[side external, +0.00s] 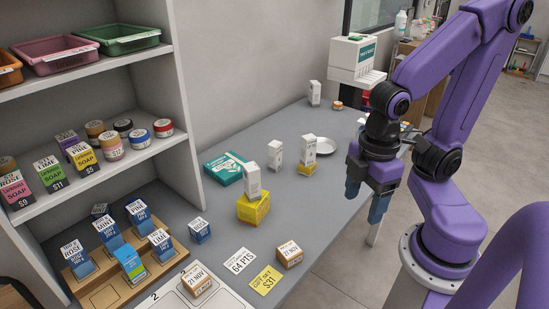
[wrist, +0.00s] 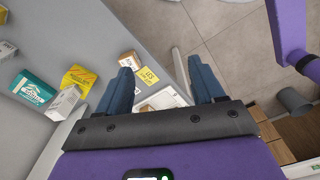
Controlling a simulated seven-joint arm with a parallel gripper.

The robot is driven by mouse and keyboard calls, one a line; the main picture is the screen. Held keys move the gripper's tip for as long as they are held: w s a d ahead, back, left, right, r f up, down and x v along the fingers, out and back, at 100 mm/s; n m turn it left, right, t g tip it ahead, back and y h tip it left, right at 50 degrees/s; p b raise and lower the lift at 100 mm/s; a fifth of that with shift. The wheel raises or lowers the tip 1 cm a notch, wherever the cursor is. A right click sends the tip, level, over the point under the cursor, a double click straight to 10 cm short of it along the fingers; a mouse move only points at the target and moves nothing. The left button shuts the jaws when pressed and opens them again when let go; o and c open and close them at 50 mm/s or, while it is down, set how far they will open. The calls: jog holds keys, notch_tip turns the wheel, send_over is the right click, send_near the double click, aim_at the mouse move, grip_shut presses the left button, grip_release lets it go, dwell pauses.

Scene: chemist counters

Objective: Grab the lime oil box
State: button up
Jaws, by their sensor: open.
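Small blue oil boxes with white label tops stand in a wooden tray (side external: 118,291) at lower left in the side view. One front-right box (side external: 161,246) has a top label that seems to read LIM, probably the lime oil box. A blue-and-green box (side external: 131,265) stands beside it; its label is too small to read. Another blue box (side external: 200,231) stands apart on the counter, its label unclear. My gripper (side external: 366,201) is open and empty, at the counter's right edge, far from the tray. Its fingers also show in the wrist view (wrist: 160,66), where the tray is not visible.
A yellow box (side external: 253,210) with a white carton (side external: 252,181) on it stands mid-counter, between my gripper and the tray. A teal box (side external: 224,168), a brown box (side external: 289,254) and a yellow card (side external: 266,280) lie nearby. A shelf (side external: 108,163) with soaps and jars rises behind the tray.

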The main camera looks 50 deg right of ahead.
aim_at(278, 147)
jog(key=shift+r, duration=0.1)
notch_tip(278, 147, up, 5)
jog(key=w+d+n+t+h, duration=0.1)
jog(key=w+n+t+h, duration=0.35)
jog(key=w, duration=1.65)
jog(key=w+d+n+g+h, duration=0.1)
jog(key=w+d+g+h, duration=0.1)
jog(key=w+d+h, duration=0.6)
jog(key=w+d+n+g+h, duration=0.1)
jog(key=w+d, duration=0.5)
jog(key=w, duration=0.6)
notch_tip(278, 147, down, 19)
jog(key=x, duration=1.2)
jog(key=c, duration=1.1)
